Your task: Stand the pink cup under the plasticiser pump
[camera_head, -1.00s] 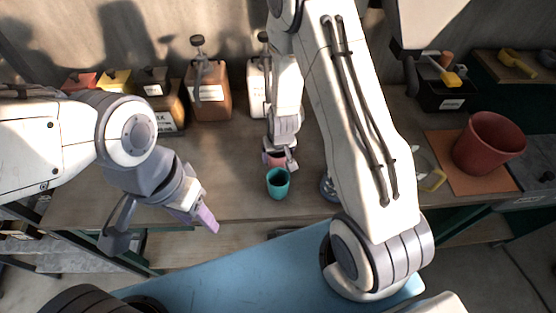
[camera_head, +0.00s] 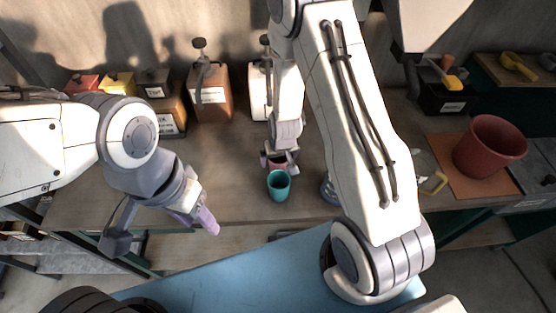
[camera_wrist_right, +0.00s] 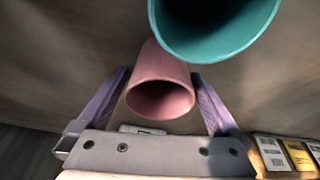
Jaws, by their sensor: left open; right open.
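The pink cup (camera_wrist_right: 160,75) is between the two spread fingers of my right gripper (camera_wrist_right: 155,105) in the right wrist view, with a visible gap on at least one side. In the head view my right gripper (camera_head: 279,160) is low over the bench, largely covering the pink cup. The teal cup (camera_head: 279,186) stands just in front of it; it also shows at the top of the wrist view (camera_wrist_right: 215,40). My left gripper (camera_head: 163,232) is open and empty by the bench's front edge.
An amber bottle (camera_head: 168,116) and several small coloured containers line the back left. A red bucket (camera_head: 488,148) stands on an orange mat (camera_head: 455,175) at right, near a black bin (camera_head: 445,97). Bare bench (camera_head: 225,165) lies left of the cups.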

